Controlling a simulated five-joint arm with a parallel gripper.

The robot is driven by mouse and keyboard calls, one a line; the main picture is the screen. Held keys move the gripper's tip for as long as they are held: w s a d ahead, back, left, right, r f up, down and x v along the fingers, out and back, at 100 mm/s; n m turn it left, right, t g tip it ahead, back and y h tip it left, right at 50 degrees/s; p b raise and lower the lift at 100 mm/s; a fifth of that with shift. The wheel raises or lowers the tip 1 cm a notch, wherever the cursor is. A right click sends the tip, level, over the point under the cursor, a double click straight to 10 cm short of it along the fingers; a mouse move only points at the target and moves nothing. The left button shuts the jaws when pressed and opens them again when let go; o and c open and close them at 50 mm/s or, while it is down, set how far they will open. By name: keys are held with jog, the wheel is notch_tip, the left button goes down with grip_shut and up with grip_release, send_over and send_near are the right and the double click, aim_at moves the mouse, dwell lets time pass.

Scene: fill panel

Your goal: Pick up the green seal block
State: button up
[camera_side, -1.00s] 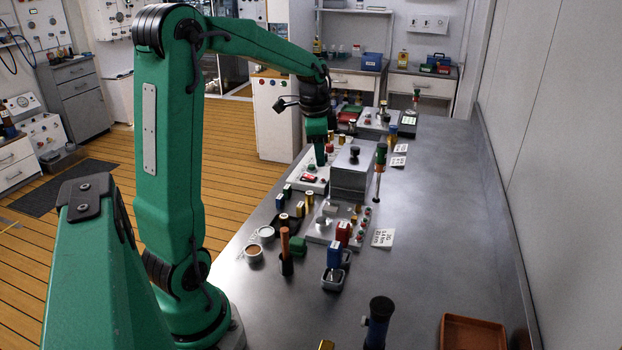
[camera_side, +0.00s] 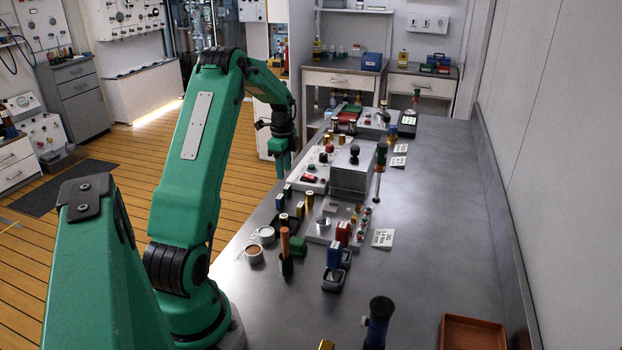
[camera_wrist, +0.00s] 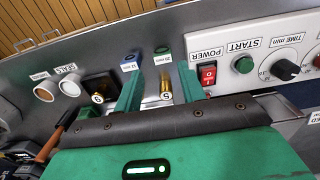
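The green seal block (camera_side: 287,190) stands upright near the left edge of the bench in the side view. It also shows in the wrist view (camera_wrist: 162,50), with a small white label on its near side. My gripper (camera_side: 281,174) hangs pointing down just above the block in the side view. In the wrist view, my gripper's two green fingers (camera_wrist: 160,72) are apart with nothing held between them. The green block lies beyond the fingertips, between their lines. A blue block (camera_side: 280,202) stands beside it, also seen in the wrist view (camera_wrist: 129,62).
The control panel with a red power switch (camera_wrist: 208,73) is to the right. A grey box (camera_side: 352,174) and round tins (camera_side: 265,235) stand nearby.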

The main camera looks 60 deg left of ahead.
aim_at(285, 187)
jog(key=shift+f, duration=1.3)
jog(key=shift+w+a+f, duration=0.1)
jog(key=shift+f, duration=2.5)
jog(key=c, duration=0.7)
